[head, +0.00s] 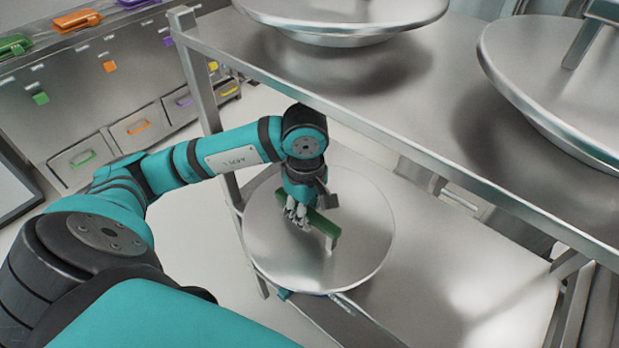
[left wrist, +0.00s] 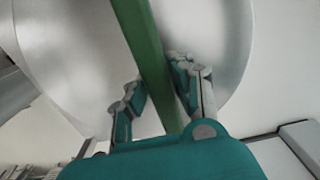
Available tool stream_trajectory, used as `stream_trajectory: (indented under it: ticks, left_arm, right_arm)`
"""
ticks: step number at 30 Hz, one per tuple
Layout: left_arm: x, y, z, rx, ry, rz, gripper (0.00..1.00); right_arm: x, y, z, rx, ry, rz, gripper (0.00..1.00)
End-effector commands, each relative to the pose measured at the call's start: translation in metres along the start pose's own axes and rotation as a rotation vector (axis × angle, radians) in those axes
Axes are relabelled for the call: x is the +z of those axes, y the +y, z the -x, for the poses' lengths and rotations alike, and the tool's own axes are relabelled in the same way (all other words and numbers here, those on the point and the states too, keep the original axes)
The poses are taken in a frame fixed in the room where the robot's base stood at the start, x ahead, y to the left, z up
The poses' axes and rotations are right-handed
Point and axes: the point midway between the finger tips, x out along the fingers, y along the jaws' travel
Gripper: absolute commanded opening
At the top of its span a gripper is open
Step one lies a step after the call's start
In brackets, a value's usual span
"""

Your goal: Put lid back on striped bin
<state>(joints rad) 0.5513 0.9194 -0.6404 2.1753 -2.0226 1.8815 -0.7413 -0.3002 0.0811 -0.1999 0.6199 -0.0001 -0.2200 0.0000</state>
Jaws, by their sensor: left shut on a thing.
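A round metal lid (head: 358,238) with a green bar handle (head: 323,224) shows in the middle of the head view, over the lower shelf. My left gripper (head: 298,214) is shut on the green handle from above. In the left wrist view the fingers (left wrist: 160,95) stand on both sides of the green handle (left wrist: 146,45), with the pale lid (left wrist: 208,40) behind it. Under the lid's near edge a small bit of blue (head: 284,294) shows. The lid hides most of what is below it, and I cannot make out stripes. My right gripper is not in view.
A metal rack's upper shelf rail (head: 400,145) runs close to my left arm. Two large round metal lids or bowls (head: 345,20) (head: 545,75) stand on that shelf. The lower shelf (head: 470,270) is clear to the right. Drawers with coloured handles (head: 140,128) stand back left.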

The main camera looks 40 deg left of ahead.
Motion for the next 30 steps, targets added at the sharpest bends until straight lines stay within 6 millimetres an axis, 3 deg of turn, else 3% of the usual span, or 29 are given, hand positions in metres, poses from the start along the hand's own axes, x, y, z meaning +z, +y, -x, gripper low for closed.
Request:
stream_trajectory:
  ticks: [17,30]
  left_arm:
    - [0.003,-0.005,0.005,0.007,0.000,0.000,0.00]
    - [0.003,-0.005,0.026,0.007,0.001,0.000,0.00]
  right_arm:
    - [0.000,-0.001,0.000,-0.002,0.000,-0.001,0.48]
    - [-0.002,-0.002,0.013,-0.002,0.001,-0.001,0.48]
